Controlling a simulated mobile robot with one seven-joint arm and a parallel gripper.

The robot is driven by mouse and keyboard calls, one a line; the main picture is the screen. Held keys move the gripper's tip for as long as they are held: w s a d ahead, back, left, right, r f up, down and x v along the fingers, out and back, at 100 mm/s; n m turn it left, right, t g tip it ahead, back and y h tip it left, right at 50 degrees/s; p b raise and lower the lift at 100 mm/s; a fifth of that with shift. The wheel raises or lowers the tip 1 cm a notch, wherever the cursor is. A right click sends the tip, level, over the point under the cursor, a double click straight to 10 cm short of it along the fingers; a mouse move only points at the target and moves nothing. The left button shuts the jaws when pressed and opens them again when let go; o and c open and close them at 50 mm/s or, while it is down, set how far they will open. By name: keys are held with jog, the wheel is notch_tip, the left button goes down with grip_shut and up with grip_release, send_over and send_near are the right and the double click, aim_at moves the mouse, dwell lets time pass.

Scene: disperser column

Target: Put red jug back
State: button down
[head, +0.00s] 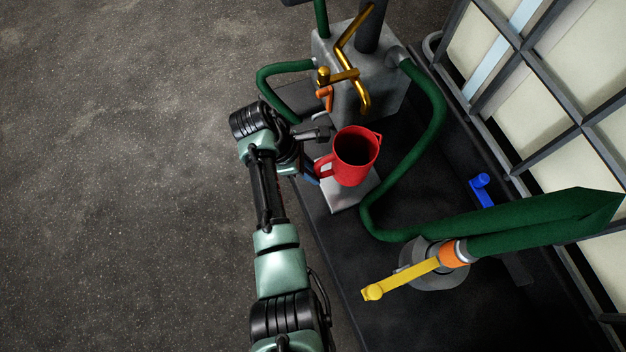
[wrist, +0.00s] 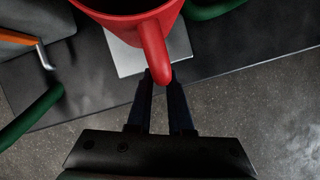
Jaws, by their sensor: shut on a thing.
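The red jug (head: 358,155) is upright over the pale square plate (head: 345,197) on the dark platform, its open mouth facing up. I cannot tell whether it rests on the plate or hangs just above it. Its handle points left toward my gripper (head: 313,173). In the wrist view the jug (wrist: 128,22) fills the top, and my gripper (wrist: 160,85) is shut on its handle. The fingertips are partly hidden behind the handle. The plate (wrist: 130,57) shows below the jug in that view.
A grey pump block (head: 385,100) with brass pipes and an orange tap (head: 325,97) stands just behind the jug. A green hose (head: 435,110) curves along the right. A yellow lever (head: 400,279) is at the front right. Open floor (head: 120,180) lies left.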

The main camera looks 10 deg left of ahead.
jog(key=shift+f+b, duration=1.55)
jog(key=shift+f, duration=0.45)
jog(key=shift+r, duration=0.15)
jog(key=c, duration=0.8)
grip_release()
